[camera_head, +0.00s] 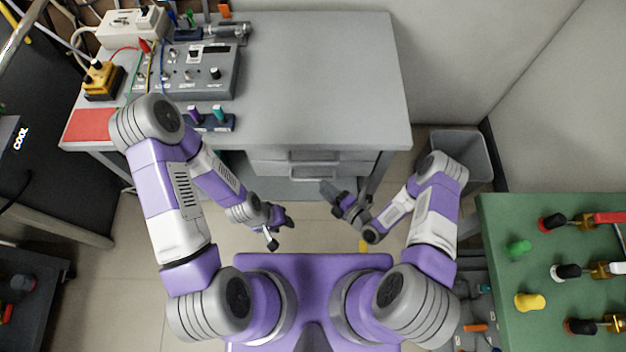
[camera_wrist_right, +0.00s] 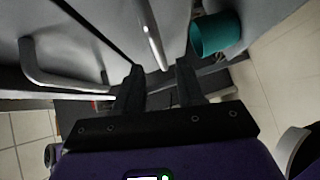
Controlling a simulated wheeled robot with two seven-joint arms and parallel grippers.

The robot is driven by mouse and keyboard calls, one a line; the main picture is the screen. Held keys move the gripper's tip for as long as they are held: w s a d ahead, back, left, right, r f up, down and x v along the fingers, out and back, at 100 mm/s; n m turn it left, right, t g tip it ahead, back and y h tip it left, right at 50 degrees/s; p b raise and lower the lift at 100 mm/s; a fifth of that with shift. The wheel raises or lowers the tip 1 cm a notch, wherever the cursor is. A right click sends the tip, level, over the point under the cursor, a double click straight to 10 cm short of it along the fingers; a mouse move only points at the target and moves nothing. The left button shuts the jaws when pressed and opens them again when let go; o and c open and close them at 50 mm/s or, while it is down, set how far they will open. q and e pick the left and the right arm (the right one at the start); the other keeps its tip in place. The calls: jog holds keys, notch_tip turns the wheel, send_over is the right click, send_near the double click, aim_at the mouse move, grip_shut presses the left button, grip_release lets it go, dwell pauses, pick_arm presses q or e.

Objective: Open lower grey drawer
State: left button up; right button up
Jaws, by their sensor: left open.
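The grey drawers sit under the grey table. The upper drawer's handle (camera_head: 312,155) and the lower grey drawer's handle (camera_head: 315,176) show in the head view, with both drawers looking shut. My right gripper (camera_head: 325,188) is just in front of the lower drawer. In the right wrist view its fingers (camera_wrist_right: 160,68) are apart and empty. One bar handle (camera_wrist_right: 151,35) lies just ahead, in line with the gap between them; it looks like the lower drawer's. Another handle (camera_wrist_right: 60,75) is at the left. My left gripper (camera_head: 281,231) is open and empty, away from the drawers.
The grey table (camera_head: 320,70) carries devices at its left. A teal cylindrical container (camera_wrist_right: 215,35) is right of the handles in the wrist view. A grey bin (camera_head: 462,150) stands right of the table. A green table (camera_head: 510,285) is at the right.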

aim_at(313, 179)
jog(key=b+x, duration=0.1)
jog(key=x, duration=0.5)
jog(key=shift+w+a, duration=0.15)
jog(key=shift+a, duration=0.05)
grip_shut()
